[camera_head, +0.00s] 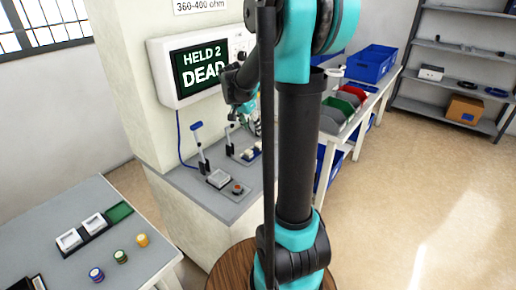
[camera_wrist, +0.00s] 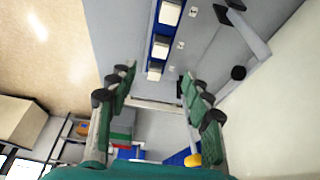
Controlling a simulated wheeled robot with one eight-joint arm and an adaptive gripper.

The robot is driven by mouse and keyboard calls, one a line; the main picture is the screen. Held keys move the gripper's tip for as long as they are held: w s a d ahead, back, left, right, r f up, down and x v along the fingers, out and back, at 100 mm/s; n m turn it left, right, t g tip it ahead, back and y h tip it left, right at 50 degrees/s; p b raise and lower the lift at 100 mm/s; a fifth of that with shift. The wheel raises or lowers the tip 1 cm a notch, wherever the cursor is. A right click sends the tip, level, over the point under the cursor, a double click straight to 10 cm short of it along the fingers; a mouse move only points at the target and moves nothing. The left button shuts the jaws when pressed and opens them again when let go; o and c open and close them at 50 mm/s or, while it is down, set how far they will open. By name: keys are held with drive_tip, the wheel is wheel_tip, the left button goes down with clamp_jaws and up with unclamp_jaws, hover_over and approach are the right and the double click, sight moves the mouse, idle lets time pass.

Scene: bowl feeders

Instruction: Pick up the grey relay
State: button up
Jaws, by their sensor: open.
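My gripper (camera_wrist: 157,76) is open, with nothing between its fingers. In the head view my gripper (camera_head: 252,122) is by the console bench, partly hidden behind my arm. In the wrist view a blue holder with several pale blocks (camera_wrist: 160,47) lies on the grey bench, ahead of the fingertips and apart from them. The blue holder also shows in the head view, with pale blocks (camera_head: 251,153) partly hidden by my arm. A pale grey-white block (camera_head: 219,178) sits in a fixture near the bench front. I cannot tell which block is the grey relay.
A lever (camera_head: 201,149) stands upright beside the fixture, below a screen (camera_head: 203,68) reading "HELD 2 DEAD". A red button (camera_head: 237,188) is at the front. A side table (camera_head: 60,255) holds two white trays and coloured discs. Blue bins (camera_head: 371,64) stand behind right.

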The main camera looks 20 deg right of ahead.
sight(258, 144)
drive_tip(key=x, duration=1.1)
drive_tip(key=shift+f, duration=0.3)
drive_tip(key=shift+c, duration=0.5)
clamp_jaws()
wheel_tip(258, 144, up, 20)
